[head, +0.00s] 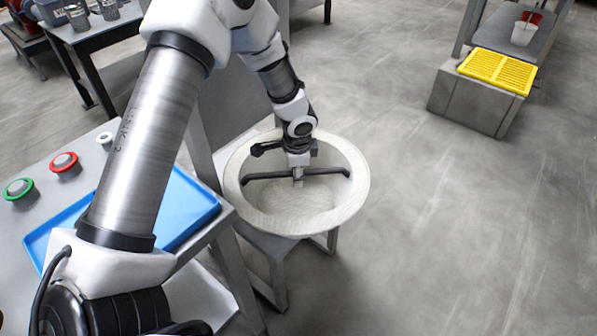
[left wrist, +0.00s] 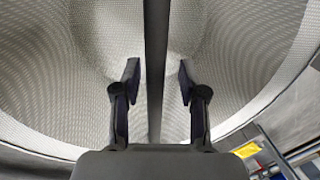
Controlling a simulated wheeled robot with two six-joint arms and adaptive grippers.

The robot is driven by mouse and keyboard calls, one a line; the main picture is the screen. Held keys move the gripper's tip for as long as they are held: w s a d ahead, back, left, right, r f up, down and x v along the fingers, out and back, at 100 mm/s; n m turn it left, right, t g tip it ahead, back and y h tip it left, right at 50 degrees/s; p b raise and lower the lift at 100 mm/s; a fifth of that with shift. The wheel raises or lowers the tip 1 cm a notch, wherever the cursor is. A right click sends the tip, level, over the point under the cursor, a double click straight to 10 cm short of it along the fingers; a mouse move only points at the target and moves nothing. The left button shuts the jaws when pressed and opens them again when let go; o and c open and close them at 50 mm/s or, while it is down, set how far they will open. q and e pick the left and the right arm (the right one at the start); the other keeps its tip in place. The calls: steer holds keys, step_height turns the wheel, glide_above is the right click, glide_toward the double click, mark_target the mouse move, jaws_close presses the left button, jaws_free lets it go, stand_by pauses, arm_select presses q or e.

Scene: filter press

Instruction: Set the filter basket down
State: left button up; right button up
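The filter basket (head: 352,190) is a round pale basket with a wide rim. A dark bar handle (head: 260,177) spans it. The basket is over a grey stand (head: 272,260); the contact beneath it is hidden. My left gripper (head: 297,172) points down at the middle of the handle. In the left wrist view, the dark handle (left wrist: 157,50) runs between the two fingers of the left gripper (left wrist: 158,78), with a gap on each side, so the gripper is open around it. The mesh wall (left wrist: 50,60) shows beyond. My right gripper is not seen.
A blue tray (head: 190,215) lies on the grey table at left, near green (head: 20,190) and red (head: 66,163) ringed buttons. A yellow grate (head: 497,70) sits on a grey block at the upper right. The floor right of the basket is clear.

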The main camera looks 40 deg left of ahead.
arm_select(q)
steer(key=shift+a, duration=0.1)
steer(key=shift+r, duration=0.35)
step_height(320, 180, up, 12)
steer(key=s+d+p, duration=0.1)
steer(key=s+p, duration=0.1)
steer(key=p, duration=0.2)
steer(key=shift+d+f, duration=0.25)
steer(key=shift+d, duration=0.05)
